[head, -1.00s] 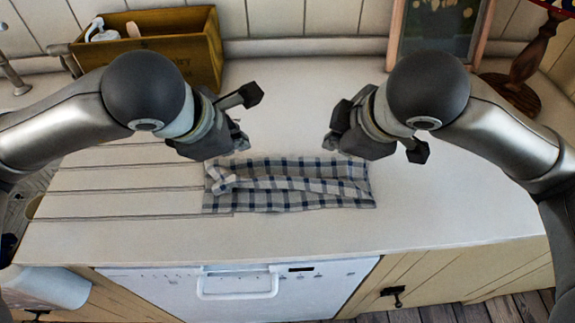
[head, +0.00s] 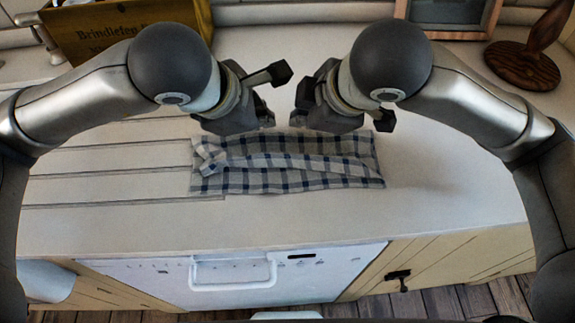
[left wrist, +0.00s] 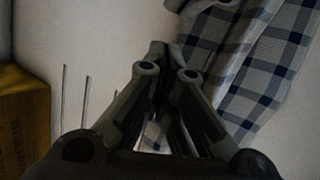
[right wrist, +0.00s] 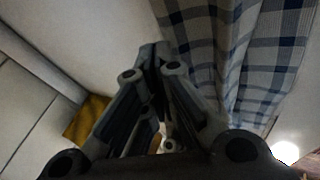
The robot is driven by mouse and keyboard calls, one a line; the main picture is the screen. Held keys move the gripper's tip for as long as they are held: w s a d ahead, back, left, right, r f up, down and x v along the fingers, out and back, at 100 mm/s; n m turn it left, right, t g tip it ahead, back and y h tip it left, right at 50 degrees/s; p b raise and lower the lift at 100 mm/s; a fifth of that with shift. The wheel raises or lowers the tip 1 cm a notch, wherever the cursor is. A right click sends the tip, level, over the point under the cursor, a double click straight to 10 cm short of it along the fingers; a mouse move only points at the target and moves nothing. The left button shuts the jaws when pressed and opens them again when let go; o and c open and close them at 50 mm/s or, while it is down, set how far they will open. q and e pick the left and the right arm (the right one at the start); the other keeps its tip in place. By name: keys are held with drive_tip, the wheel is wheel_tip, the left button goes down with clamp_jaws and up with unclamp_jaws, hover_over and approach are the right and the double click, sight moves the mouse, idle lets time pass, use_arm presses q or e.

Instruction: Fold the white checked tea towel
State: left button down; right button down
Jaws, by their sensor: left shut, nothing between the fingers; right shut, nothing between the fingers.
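The white and dark-blue checked tea towel (head: 285,177) lies on the countertop as a long, narrow folded strip. Its upper layer is creased, and a rumpled corner sits at its left end. It also shows in the left wrist view (left wrist: 262,70) and in the right wrist view (right wrist: 215,45). My left gripper (head: 268,120) is shut and empty at the towel's far edge, left of its middle. My right gripper (head: 297,120) is shut and empty close beside it, also at the far edge. Both grippers hide part of that edge. I cannot tell whether either touches the cloth.
A wooden box (head: 120,25) with lettering stands at the back left. A picture frame (head: 450,18) and a round dark wooden base (head: 523,66) stand at the back right. A white appliance (head: 230,278) is below the front edge. The counter (head: 440,205) is clear right of the towel.

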sight(210, 145)
use_arm(q)
drive_tip(key=shift+s+r, duration=0.1)
drive_tip(key=shift+s, duration=0.05)
use_arm(e)
drive_tip(key=shift+s+r, duration=0.1)
drive_tip(key=shift+s, duration=0.05)
